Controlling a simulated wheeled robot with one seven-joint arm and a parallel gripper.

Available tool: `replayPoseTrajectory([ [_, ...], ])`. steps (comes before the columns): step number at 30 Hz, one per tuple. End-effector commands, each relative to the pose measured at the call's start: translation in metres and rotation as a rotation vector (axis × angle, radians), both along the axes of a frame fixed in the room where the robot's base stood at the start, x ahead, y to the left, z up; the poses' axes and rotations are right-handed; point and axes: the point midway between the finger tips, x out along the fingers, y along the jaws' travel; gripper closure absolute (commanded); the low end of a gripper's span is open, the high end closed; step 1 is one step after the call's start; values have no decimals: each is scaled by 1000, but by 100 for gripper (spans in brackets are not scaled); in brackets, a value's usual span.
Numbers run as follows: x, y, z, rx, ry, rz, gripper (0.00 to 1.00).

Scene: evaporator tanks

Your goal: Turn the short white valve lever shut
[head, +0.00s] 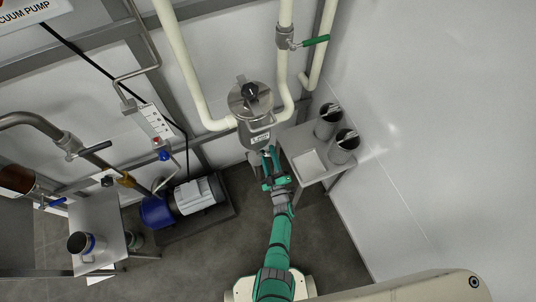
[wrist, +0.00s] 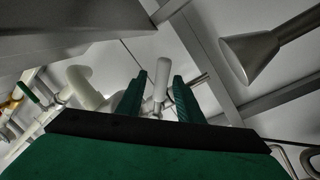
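The short white valve lever (wrist: 160,74) shows in the wrist view as a rounded white handle pointing up the picture, with a metal fitting at its lower end. My gripper (wrist: 159,92) is open, with one green finger on each side of the lever. Small gaps appear between lever and fingers; contact is not clear. In the head view my gripper (head: 269,162) is just below the steel tank (head: 255,134), and I cannot make out the lever there.
A steel table (head: 310,161) with two steel pots stands right of my gripper. A pump (head: 190,198) sits on the floor to the left. A green-handled valve (head: 316,41) is on the pipe above. A metal cone (wrist: 249,54) shows right of the fingers in the wrist view.

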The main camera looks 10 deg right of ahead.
Motion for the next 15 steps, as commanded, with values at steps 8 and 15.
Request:
replayPoseTrajectory([
  [8,-3,0,-1,1,2,1,67],
  [15,-37,-3,-7,1,4,0,67],
])
